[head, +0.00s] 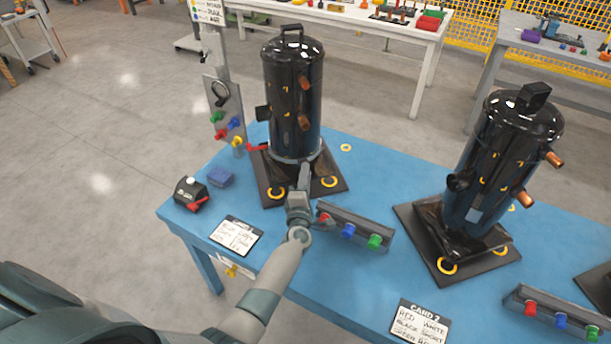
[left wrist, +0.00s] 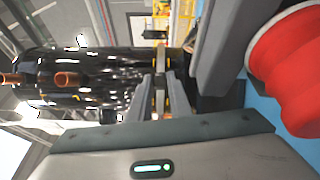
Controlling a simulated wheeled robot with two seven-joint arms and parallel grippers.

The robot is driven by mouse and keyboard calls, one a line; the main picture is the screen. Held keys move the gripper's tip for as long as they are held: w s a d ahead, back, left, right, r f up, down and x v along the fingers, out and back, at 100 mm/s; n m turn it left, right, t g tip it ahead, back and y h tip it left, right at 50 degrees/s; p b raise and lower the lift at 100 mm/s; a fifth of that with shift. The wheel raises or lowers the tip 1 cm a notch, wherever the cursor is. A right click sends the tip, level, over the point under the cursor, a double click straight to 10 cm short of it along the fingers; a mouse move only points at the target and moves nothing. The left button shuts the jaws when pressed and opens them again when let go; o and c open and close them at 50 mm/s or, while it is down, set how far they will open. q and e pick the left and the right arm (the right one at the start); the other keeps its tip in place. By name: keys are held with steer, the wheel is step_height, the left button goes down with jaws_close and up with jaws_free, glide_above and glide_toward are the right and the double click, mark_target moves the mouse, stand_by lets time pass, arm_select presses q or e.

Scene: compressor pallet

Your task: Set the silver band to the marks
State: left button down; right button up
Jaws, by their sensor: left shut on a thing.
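The silver band (head: 290,158) goes around the foot of the left black compressor (head: 292,95), low above its dark base plate. It also shows in the left wrist view as a narrow strip (left wrist: 160,60) between the fingers. My left gripper (head: 305,170) is at the front right of the band and shut on it; its fingers (left wrist: 162,88) lie on both sides of the strip. A red lever-like part (head: 257,148) sticks out at the left of the band. Small yellow marks show on the compressor's shell. The band's back is hidden. My right gripper is not in view.
A second compressor (head: 505,155) stands on the blue table (head: 310,275) at the right. A rail with red, blue and green knobs (head: 348,230) lies just right of my left wrist. Cards, a black box (head: 190,193) and a blue block (head: 221,178) are nearby.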

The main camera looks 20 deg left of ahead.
arm_select(q)
steer(key=c, duration=1.6)
jaws_free()
steer(key=shift+c, duration=0.2)
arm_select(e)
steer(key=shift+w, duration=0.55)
arm_select(q)
steer(key=shift+s+d, duration=0.1)
steer(key=shift+s, duration=0.05)
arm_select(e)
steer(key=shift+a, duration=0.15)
